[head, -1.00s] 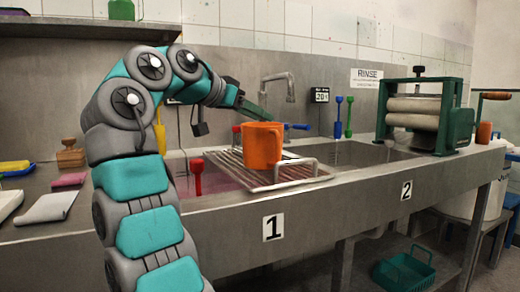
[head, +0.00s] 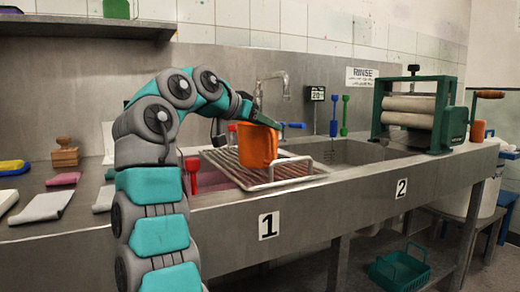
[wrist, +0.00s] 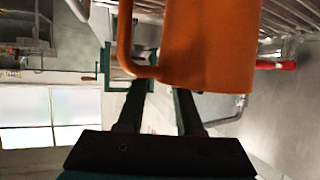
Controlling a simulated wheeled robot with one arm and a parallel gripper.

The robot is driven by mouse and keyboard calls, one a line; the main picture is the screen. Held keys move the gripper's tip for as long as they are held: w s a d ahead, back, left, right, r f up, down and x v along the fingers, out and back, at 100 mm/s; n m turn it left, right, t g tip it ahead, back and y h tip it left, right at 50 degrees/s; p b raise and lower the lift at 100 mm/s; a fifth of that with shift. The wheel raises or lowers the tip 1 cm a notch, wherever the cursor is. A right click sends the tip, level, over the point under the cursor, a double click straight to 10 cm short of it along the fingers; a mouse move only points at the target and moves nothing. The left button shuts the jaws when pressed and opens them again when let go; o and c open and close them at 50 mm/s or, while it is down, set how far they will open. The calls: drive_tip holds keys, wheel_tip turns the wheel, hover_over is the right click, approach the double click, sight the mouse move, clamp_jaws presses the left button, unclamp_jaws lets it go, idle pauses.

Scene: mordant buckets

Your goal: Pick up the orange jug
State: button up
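The orange jug (head: 257,148) is at the rack over the first sink in the head view, leaning a little. I cannot tell whether its base still rests on the rack. My gripper (head: 262,121) is at the upper part of the jug. In the wrist view the jug (wrist: 210,45) fills the upper middle, with its handle (wrist: 125,40) on the left side. The two fingers of my gripper (wrist: 160,95) stand apart there and run up to the jug and handle. Their tips are hidden behind the jug, so their grip is unclear.
A wire rack (head: 285,172) spans the first sink, beside a red-handled tool (head: 193,172). A green roller wringer (head: 425,112) stands at the right. Blue (head: 334,115) and green (head: 345,114) tools hang behind the second sink. A tap (head: 270,85) rises behind the jug.

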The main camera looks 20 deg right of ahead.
clamp_jaws()
idle(1.2)
